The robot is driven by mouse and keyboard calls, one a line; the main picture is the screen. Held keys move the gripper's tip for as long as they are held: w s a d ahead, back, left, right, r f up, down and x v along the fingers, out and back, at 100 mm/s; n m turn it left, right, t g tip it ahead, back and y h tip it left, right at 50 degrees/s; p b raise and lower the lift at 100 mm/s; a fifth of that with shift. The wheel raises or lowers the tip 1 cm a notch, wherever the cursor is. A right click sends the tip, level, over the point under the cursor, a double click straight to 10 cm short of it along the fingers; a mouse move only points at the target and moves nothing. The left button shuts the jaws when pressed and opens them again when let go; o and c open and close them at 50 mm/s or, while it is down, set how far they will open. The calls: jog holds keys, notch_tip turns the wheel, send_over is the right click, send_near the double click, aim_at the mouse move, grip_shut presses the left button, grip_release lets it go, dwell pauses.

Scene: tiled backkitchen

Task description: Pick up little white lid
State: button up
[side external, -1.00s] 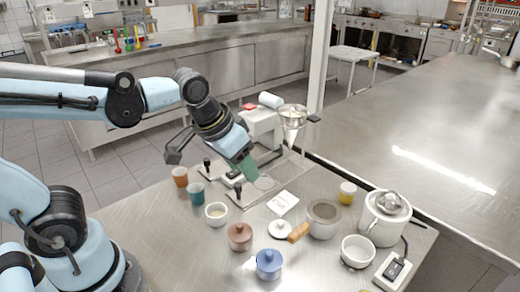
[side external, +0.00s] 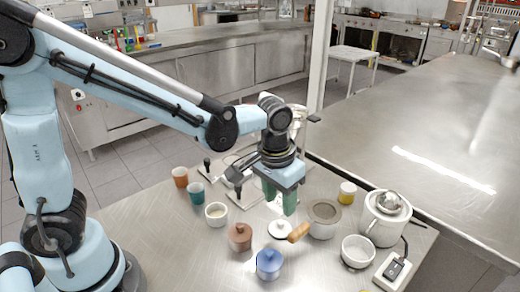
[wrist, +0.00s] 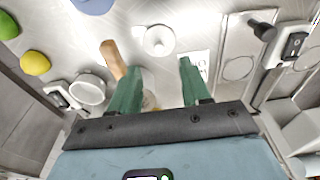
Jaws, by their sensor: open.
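The little white lid (side external: 280,230) lies flat on the steel table with its round knob up. In the wrist view the lid (wrist: 159,42) is just beyond the fingertips, near the middle of the picture and apart from them. My gripper (side external: 280,208) points down, slightly above and behind the lid in the side view. Its two green fingers are apart, with nothing between them; the open gripper (wrist: 159,72) also shows in the wrist view.
A grey pot (side external: 324,220) with a wooden handle (side external: 299,232) is close right of the lid. A brown jar (side external: 240,237) is left, a blue jar (side external: 268,264) in front. A white bowl (side external: 357,252) and white juicer (side external: 387,220) stand farther right.

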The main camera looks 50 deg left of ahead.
aim_at(281, 222)
jog(key=shift+w+f, duration=0.15)
jog(key=shift+f, duration=1.5)
jog(key=shift+w+f, duration=0.15)
jog(key=shift+f, duration=1.5)
grip_shut()
